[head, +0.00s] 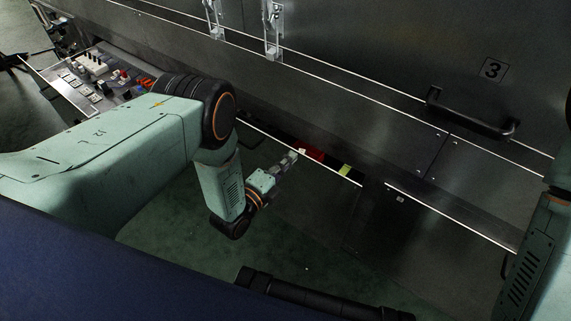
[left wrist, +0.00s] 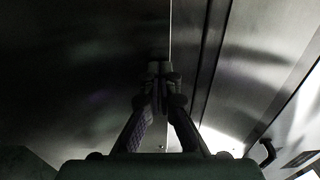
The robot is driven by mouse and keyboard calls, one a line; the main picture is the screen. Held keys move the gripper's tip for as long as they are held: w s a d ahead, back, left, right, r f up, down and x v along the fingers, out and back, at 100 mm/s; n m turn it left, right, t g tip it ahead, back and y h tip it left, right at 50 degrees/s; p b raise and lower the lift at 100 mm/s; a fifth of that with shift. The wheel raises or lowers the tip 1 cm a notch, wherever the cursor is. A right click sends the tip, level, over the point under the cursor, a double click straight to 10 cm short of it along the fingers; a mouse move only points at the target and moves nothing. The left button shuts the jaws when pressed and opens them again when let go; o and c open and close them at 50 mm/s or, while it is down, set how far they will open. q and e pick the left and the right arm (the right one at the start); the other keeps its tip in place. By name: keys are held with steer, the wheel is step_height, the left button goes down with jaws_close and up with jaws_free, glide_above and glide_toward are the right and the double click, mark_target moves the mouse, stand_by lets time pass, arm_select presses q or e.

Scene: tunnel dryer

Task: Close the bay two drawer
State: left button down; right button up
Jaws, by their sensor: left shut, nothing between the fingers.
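The bay two drawer (head: 318,202) is a dark metal front low on the dryer's side, with a bright top edge. It stands a little open: a narrow gap behind that edge shows a red thing (head: 312,152) and a yellow-green thing (head: 345,170). My left gripper (head: 291,157) is shut and empty at the drawer's top edge. In the left wrist view its closed fingertips (left wrist: 159,72) point at dark metal beside a bright edge line; I cannot tell whether they touch. My right gripper is out of view.
A closed dark panel (head: 420,232) adjoins to the right. Above are a black bar handle (head: 470,116), a "3" label (head: 492,69) and metal latches (head: 272,30). A control panel (head: 92,82) stands at the left. Green floor (head: 180,245) lies in front.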

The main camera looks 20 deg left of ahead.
arm_select(q)
steer(key=x, duration=0.2)
steer(key=shift+w+d+b, duration=0.1)
steer(key=shift+w+b, duration=0.2)
steer(key=shift+b, duration=0.1)
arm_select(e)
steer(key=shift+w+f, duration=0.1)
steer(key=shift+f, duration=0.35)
arm_select(q)
steer(key=shift+s, duration=0.2)
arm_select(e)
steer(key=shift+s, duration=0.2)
